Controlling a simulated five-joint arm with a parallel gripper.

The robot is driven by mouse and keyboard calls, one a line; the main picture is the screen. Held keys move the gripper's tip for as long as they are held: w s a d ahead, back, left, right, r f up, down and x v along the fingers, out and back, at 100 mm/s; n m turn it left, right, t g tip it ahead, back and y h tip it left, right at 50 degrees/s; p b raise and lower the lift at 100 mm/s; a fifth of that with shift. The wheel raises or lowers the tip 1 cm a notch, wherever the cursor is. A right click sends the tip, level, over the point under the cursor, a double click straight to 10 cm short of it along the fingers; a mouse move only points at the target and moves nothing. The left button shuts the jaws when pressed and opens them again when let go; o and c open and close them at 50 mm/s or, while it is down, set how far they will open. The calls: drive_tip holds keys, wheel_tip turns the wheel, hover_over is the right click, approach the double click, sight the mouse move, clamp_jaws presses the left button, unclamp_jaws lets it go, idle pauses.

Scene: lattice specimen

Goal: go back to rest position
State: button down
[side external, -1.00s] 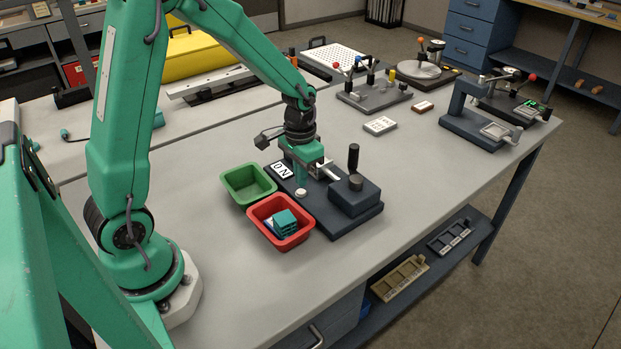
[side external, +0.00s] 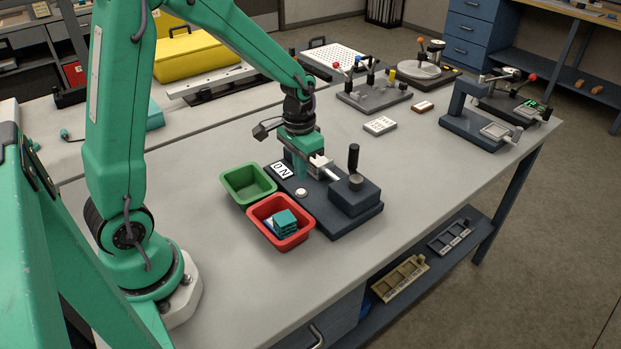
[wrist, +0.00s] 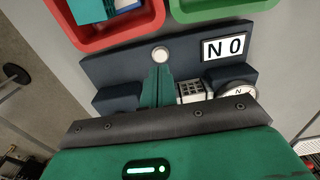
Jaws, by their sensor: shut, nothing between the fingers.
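My gripper (wrist: 159,72) is shut and empty. In the wrist view its green fingers meet just below a round white button (wrist: 160,55) on a dark test device. In the side view my gripper (side external: 301,179) hangs over the device's dark base (side external: 335,222), and the button (side external: 301,193) shows below it. A pale lattice block (wrist: 192,91) is on the device, right of the fingers in the wrist view. A "N 0" display (wrist: 225,47) and a round dial (wrist: 237,92) are nearby. I cannot tell the exact gap between fingertips and device.
A green tray (side external: 236,199) and a red tray (side external: 258,228) stand left of the device; the red one holds teal pieces (side external: 284,223). The device has an upright black handle (side external: 353,157). Other fixtures stand farther back; the front of the table is clear.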

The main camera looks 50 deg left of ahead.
drive_tip(key=s+d+r+t, duration=0.4)
drive_tip(key=s+r+t, duration=0.1)
drive_tip(key=s+r, duration=1)
drive_tip(key=shift+d+r+t, duration=0.2)
drive_tip(key=shift+r+t, duration=0.1)
drive_tip(key=shift+r, duration=0.45)
idle(0.5)
